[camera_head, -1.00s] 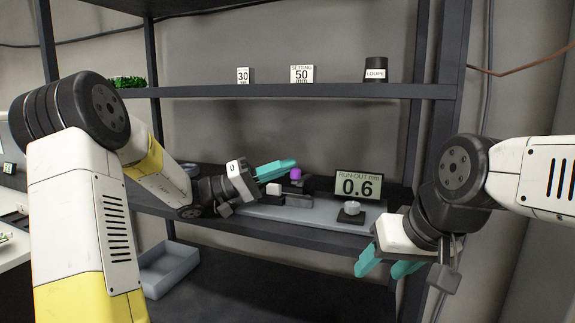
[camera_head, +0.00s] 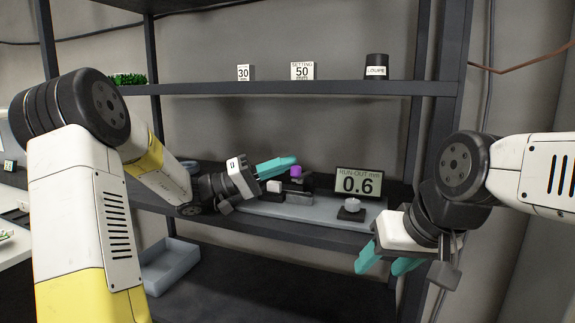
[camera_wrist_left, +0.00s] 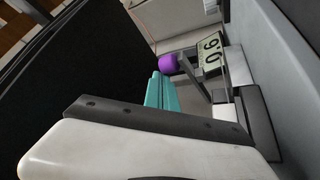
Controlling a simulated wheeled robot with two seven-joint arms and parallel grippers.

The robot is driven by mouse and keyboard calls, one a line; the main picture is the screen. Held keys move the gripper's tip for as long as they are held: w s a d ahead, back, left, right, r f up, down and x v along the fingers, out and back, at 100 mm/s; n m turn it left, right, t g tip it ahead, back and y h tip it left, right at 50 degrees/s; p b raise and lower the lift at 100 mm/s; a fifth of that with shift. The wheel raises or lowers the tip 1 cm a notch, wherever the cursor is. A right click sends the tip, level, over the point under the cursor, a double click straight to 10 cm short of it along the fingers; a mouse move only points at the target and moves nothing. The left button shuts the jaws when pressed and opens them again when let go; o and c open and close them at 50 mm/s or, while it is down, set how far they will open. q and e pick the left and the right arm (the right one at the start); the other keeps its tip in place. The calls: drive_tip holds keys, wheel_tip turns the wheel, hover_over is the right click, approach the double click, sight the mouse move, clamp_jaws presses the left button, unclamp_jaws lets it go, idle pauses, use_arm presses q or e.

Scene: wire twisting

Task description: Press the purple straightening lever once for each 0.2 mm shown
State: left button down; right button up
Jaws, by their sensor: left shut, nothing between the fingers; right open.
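The purple lever knob (camera_head: 296,171) stands on the device on the middle shelf; it also shows in the left wrist view (camera_wrist_left: 168,63). The run-out display (camera_head: 358,184) reads 0.6; it also shows tilted in the left wrist view (camera_wrist_left: 209,52). My left gripper (camera_head: 294,161) is shut and empty, its teal fingertips beside and slightly above the knob in the head view. In the left wrist view the fingers (camera_wrist_left: 158,82) point toward the knob; I cannot tell whether they touch it. My right gripper (camera_head: 382,266) is open and empty at the front right, below the shelf edge.
A grey base plate (camera_head: 262,208) carries the device, with a small round part on a black block (camera_head: 352,208) at its right. The upper shelf holds cards reading 30 (camera_head: 245,73) and 50 (camera_head: 302,71) and a loupe (camera_head: 376,67). An empty grey bin (camera_head: 170,268) stands below.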

use_arm(q)
drive_tip(key=s+a, duration=0.1)
drive_tip(key=a, duration=1.2)
drive_tip(key=shift+s+f, duration=0.2)
drive_tip(key=shift+s, duration=0.2)
